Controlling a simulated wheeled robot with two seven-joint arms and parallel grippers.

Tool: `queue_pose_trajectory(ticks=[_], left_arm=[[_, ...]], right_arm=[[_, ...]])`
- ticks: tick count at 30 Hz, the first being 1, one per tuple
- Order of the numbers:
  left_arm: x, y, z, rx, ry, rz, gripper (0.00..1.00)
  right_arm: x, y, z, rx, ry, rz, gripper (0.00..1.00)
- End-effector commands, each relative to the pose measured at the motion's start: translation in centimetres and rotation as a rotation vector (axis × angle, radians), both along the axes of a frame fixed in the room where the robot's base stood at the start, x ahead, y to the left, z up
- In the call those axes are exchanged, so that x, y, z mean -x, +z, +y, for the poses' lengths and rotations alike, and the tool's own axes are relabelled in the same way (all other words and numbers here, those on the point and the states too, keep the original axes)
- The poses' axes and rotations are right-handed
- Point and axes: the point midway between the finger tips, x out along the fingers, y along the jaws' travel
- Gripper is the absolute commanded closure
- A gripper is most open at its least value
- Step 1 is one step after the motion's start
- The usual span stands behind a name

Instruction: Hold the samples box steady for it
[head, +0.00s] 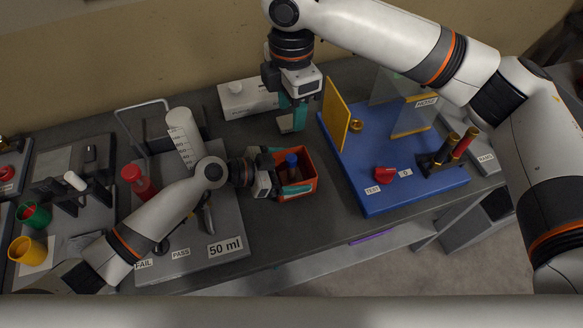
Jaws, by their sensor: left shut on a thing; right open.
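My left gripper (274,175) reaches in from the left and is shut on the left side of the box; the exact contact is partly hidden by the gripper. My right gripper (292,121) points down above the bench behind the box, apart from it. It is open with nothing seen between its fingers.
A blue board (385,200) with a yellow panel (336,113), a red knob (385,174) and upright tubes lies to the right. A grey tray marked 50 ml (215,265) with a white cylinder (184,133) and red container (137,180) lies left. A white box (246,99) stands behind.

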Motion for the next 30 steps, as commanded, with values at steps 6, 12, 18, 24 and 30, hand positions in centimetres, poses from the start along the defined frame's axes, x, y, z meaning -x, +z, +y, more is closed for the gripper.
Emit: queue_pose_trajectory(ticks=[6, 12, 18, 24, 30], left_arm=[[0.0, 0.0, 0.0, 0.0, 0.0, 0.0, 0.35], [0.0, 0.0, 0.0, 0.0, 0.0, 0.0, 0.0], [0.2, 0.2, 0.7, -0.001, 0.001, 0.0, 0.0], [1.2, 1.5, 3.8, -0.003, 0.003, 0.0, 0.0], [2.4, 3.1, 7.6, -0.003, 0.002, 0.001, 0.0]], right_arm=[[0.0, 0.0, 0.0, 0.0, 0.0, 0.0, 0.53], [0.0, 0.0, 0.0, -0.001, 0.0, 0.0, 0.53], [0.0, 0.0, 0.0, -0.001, 0.0, 0.0, 0.53], [0.0, 0.0, 0.0, -0.001, 0.0, 0.0, 0.53], [0.0, 0.0, 0.0, -0.001, 0.0, 0.0, 0.53]])
